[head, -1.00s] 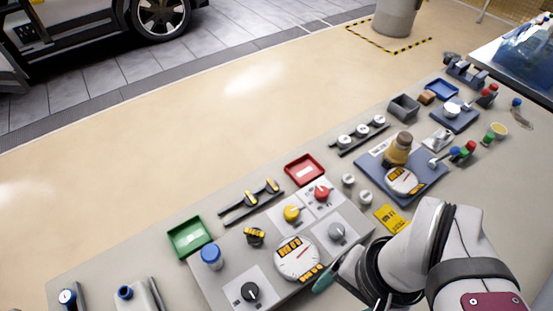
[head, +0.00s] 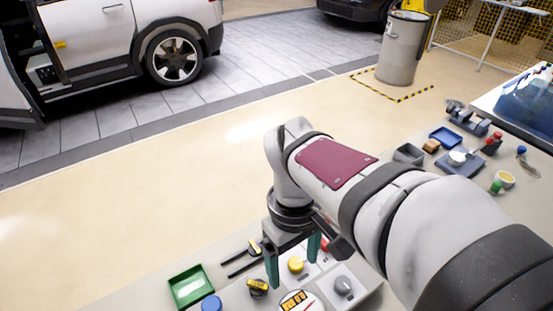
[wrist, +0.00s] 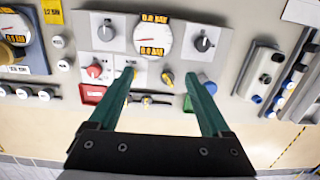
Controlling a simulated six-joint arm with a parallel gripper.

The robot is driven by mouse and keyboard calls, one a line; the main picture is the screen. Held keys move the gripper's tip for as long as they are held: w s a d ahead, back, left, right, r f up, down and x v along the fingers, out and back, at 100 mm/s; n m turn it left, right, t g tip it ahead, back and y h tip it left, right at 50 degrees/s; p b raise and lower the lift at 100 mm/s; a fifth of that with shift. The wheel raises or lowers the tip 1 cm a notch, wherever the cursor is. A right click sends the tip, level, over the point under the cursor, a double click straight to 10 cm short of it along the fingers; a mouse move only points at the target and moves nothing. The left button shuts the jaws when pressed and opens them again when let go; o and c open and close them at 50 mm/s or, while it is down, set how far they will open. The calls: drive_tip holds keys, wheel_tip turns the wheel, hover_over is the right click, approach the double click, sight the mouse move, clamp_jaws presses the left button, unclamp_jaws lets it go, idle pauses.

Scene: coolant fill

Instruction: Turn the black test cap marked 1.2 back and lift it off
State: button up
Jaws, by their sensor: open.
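The left finger is close beside the cap in the head view; the height gap is hard to judge.
A black rack (wrist: 147,100) holding black-and-yellow caps lies beside the panel. A green tray (head: 190,287), a blue-capped bottle (head: 211,303), a gauge (head: 300,301) and a grey knob (head: 343,286) are close by. A red tray (wrist: 93,95) shows in the wrist view.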

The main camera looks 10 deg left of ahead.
sight(257, 284)
drive_tip(key=w+a+f+n+h, duration=0.1)
drive_tip(key=w+a+f+n, duration=0.2)
drive_tip(key=a+n, duration=0.6)
drive_tip(key=shift+m+t, duration=0.3)
drive_tip(key=shift+m, duration=0.3)
drive_tip(key=f, duration=0.5)
drive_tip(key=d+f, duration=0.1)
drive_tip(key=f, duration=0.9)
drive_tip(key=shift+s+d+f, duration=0.15)
drive_tip(key=shift+f, duration=0.1)
clamp_jaws()
drive_tip(key=c, duration=0.7)
unclamp_jaws()
drive_tip(key=c, duration=0.5)
drive_tip(key=n, duration=0.3)
drive_tip(key=shift+n+t, duration=0.3)
drive_tip(key=shift+n, duration=0.1)
drive_tip(key=n, duration=0.5)
drive_tip(key=shift+t, duration=0.4)
drive_tip(key=shift+r, duration=0.1)
